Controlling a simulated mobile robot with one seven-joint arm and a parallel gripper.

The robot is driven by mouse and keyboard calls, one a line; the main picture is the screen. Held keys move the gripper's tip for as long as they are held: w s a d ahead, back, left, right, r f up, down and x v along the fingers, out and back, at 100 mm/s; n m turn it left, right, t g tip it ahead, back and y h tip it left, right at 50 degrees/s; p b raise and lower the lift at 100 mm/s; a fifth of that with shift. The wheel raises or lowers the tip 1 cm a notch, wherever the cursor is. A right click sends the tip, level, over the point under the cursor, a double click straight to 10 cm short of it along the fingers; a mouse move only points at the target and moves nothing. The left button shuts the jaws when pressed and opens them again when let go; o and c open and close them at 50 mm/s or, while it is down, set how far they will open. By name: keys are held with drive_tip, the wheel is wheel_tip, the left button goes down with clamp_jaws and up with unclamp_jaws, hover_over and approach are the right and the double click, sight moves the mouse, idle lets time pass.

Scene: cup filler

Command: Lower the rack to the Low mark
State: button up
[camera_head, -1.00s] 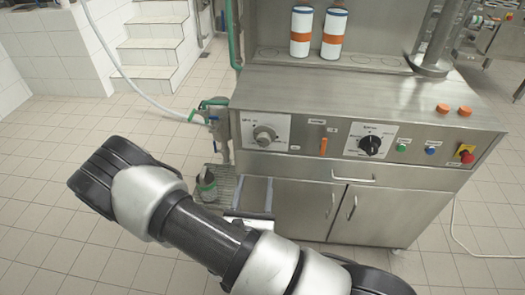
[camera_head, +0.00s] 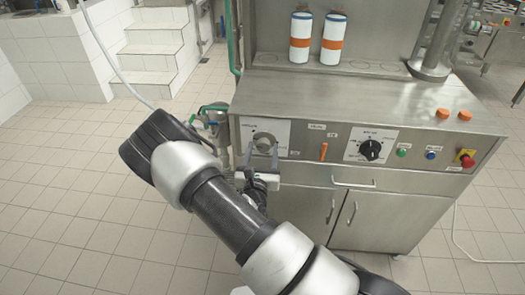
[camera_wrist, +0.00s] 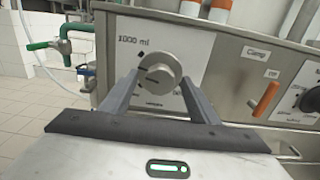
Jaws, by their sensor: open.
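My gripper (camera_head: 262,152) is open in front of the machine's panel. In the wrist view its two fingers (camera_wrist: 160,77) point at the grey knob, one to each side of it; whether they touch it I cannot tell. The grey knob (camera_wrist: 155,73) sits on a white plate (camera_wrist: 190,42) marked 1000 ml. A black knob (camera_head: 371,149) sits on another white plate further right, its markings too small to read in the head view. An orange lever (camera_wrist: 266,98) below a Clamp label stands between the knobs. I cannot pick out the rack or a Low mark.
Two white containers with orange bands (camera_head: 301,37) stand on the shelf (camera_head: 382,66). A green button (camera_head: 402,153), blue button (camera_head: 431,154) and red knob (camera_head: 467,159) are at the panel's right. A hose and green-handled valve (camera_head: 213,108) are at the left. Tiled floor left is clear.

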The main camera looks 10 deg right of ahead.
drive_tip(key=shift+w, duration=0.15)
drive_tip(key=c, duration=1)
drive_tip(key=shift+n+p, duration=0.35)
drive_tip(key=shift+n, duration=0.05)
drive_tip(key=shift+r+n+p, duration=0.1)
drive_tip(key=shift+n+p, duration=0.6)
drive_tip(key=shift+n, duration=0.3)
drive_tip(key=n+p, duration=0.2)
drive_tip(key=n, duration=0.1)
drive_tip(key=shift+n, duration=0.3)
drive_tip(key=n+p, duration=0.2)
drive_tip(key=n, duration=0.4)
drive_tip(key=shift+p, duration=0.3)
drive_tip(key=shift+c, duration=0.2)
